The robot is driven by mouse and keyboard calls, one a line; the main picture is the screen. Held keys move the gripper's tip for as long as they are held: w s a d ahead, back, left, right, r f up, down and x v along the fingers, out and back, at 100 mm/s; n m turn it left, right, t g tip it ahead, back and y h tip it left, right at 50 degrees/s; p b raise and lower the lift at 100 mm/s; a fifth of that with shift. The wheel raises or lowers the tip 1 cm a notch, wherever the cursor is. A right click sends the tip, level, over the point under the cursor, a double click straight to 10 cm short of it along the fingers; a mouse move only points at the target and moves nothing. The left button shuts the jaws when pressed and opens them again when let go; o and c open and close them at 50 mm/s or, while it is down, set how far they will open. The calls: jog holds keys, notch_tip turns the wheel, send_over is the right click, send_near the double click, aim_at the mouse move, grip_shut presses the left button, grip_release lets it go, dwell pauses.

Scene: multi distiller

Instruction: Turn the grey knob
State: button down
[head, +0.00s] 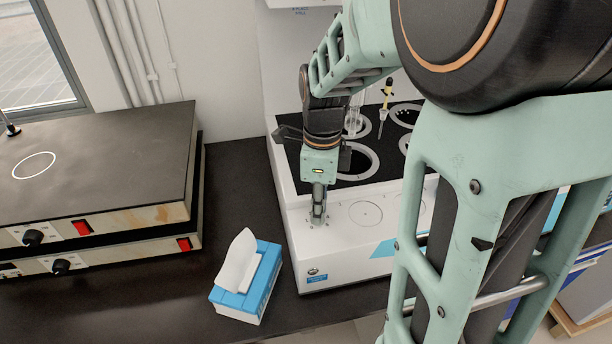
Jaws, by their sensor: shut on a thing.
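The distiller (300,232) is a white machine with a black top panel holding several round wells. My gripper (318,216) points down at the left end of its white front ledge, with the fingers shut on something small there. The gripped thing is mostly hidden by the fingers, and I take it to be the grey knob. A flat round disc outline (366,213) lies on the same ledge just right of my gripper.
A blue and white tissue box (248,284) stands on the black bench (160,310) in front of the distiller's left corner. Stacked hot plates (105,160) with black knobs and red switches stand at left. Glassware with a yellow-topped piece (386,100) rises behind my wrist.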

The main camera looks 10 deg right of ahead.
jog(key=n, duration=0.4)
jog(key=shift+n, duration=0.3)
jog(key=n, duration=0.3)
jog(key=shift+w+n+p, duration=0.1)
jog(key=shift+n+p, duration=0.2)
jog(key=n, duration=1)
jog(key=shift+a+n, duration=0.1)
jog(key=shift+n, duration=0.3)
jog(key=n, duration=0.3)
jog(key=shift+n, duration=0.3)
jog(key=n, duration=0.3)
jog(key=shift+n, duration=0.3)
jog(key=shift+a+n+p, duration=0.1)
jog(key=shift+n+p, duration=0.3)
jog(key=shift+n, duration=1.5)
